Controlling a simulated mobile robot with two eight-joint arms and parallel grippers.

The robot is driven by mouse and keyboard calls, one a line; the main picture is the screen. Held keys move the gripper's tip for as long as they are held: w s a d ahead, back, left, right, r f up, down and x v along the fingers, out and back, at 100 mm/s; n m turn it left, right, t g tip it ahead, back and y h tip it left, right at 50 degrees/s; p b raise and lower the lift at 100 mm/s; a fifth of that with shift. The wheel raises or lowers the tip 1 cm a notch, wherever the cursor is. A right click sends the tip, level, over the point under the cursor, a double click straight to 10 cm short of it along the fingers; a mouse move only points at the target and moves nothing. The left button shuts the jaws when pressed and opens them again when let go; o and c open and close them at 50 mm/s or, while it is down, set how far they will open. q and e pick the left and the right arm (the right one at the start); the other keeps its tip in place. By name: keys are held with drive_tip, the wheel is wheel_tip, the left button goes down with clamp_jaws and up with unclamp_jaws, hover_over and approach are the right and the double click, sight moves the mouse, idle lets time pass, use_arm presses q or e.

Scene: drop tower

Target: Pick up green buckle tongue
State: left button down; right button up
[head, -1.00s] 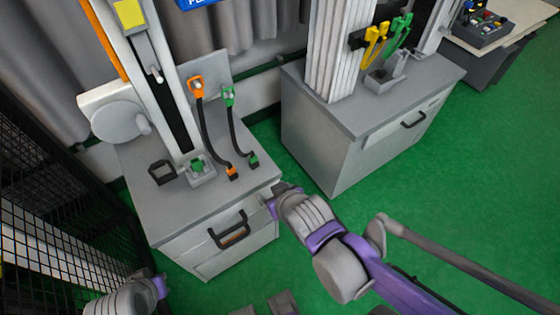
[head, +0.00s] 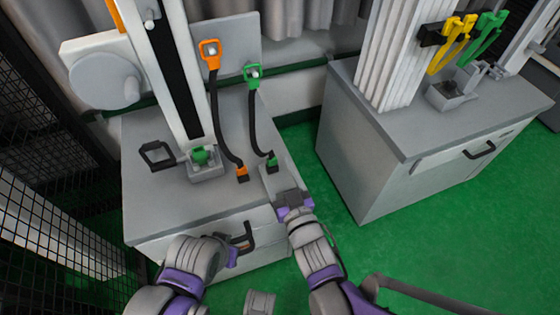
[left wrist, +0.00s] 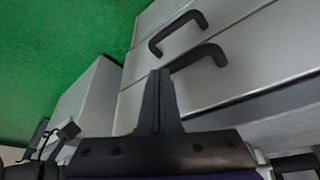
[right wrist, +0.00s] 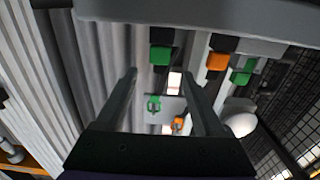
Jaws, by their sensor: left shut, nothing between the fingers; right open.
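A green loop-shaped piece (head: 253,75), apparently the green buckle tongue, hangs on a peg of the grey back panel. It also shows in the right wrist view (right wrist: 154,103). A black strap runs from it to a green block (head: 272,162) at the cabinet top's right edge; that block also shows in the right wrist view (right wrist: 160,55). My right gripper (head: 280,185) is open and empty, low beside the cabinet's front right corner, near the green block but well below the loop. My left gripper (left wrist: 157,95) is shut and empty in front of the drawer handles.
An orange loop (head: 210,52) with its own strap hangs left of the green one; its orange block (head: 242,174) is on the cabinet top. A grey holder (head: 206,171) with a green piece stands below the column. A second cabinet (head: 400,140) stands right across a floor gap.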

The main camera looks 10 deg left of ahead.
drive_tip(key=shift+x, duration=1.15)
drive_tip(key=x, duration=0.2)
drive_tip(key=f+x, duration=0.1)
drive_tip(key=x, duration=0.2)
drive_tip(key=shift+w+a+b, duration=0.1)
drive_tip(key=shift+w+b, duration=0.2)
drive_tip(key=shift+b, duration=0.1)
drive_tip(key=shift+s, duration=0.1)
drive_tip(key=c, duration=1.1)
